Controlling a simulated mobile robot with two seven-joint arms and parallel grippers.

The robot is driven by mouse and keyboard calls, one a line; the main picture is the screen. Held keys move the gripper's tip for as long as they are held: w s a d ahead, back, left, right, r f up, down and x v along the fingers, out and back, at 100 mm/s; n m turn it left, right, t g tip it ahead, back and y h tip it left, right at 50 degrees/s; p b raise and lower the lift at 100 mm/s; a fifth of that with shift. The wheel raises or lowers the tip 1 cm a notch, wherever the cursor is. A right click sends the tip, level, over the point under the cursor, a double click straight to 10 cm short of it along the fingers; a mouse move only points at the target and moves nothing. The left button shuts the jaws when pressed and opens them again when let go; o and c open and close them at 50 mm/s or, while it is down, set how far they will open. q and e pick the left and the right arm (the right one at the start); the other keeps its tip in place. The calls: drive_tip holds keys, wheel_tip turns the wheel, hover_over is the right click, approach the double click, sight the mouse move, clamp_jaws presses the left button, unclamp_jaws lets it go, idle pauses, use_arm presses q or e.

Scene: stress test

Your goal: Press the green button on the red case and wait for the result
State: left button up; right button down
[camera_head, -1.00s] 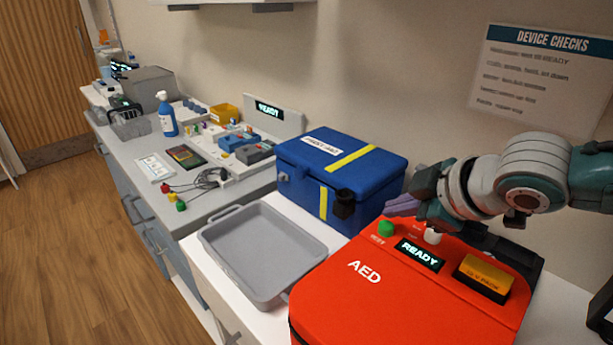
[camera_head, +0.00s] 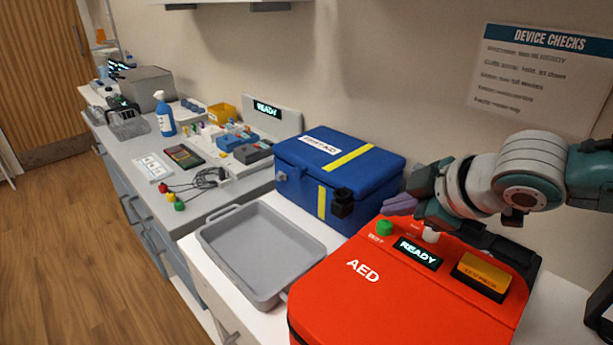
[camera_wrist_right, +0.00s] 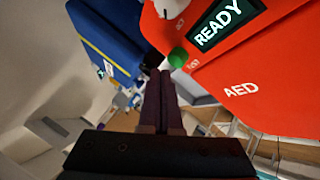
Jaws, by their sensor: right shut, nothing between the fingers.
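The red AED case (camera_head: 345,300) lies on the white counter at the lower right of the head view. Its green button (camera_head: 384,228) sits near the back left edge, beside a small screen (camera_head: 418,253) that reads READY. My right gripper (camera_head: 392,207) is shut and empty, its purple fingers just behind and above the green button. In the right wrist view the shut fingers (camera_wrist_right: 160,90) point toward the gap between the blue box and the case, with the green button (camera_wrist_right: 178,57) close beside their tips. I see no contact with the button. My left gripper is not in view.
A blue first aid box (camera_head: 300,165) stands just behind the gripper. A grey tray (camera_head: 215,245), empty, lies left of the case. A yellow pack (camera_head: 484,275) and a white knob (camera_head: 431,235) are on the case. A poster (camera_head: 540,75) hangs on the wall.

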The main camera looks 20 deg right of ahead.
sight(390, 236)
drive_tip(key=shift+f, duration=0.1)
idle(0.3)
drive_tip(key=shift+f, duration=0.35)
drive_tip(key=shift+f+b, duration=0.15)
drive_tip(key=shift+b, duration=0.2)
drive_tip(key=shift+f, duration=0.35)
idle(0.4)
drive_tip(key=shift+r, duration=0.1)
drive_tip(key=shift+r+p, duration=0.8)
drive_tip(key=shift+r, duration=0.1)
wheel_tip(390, 236, up, 5)
drive_tip(key=p, duration=0.5)
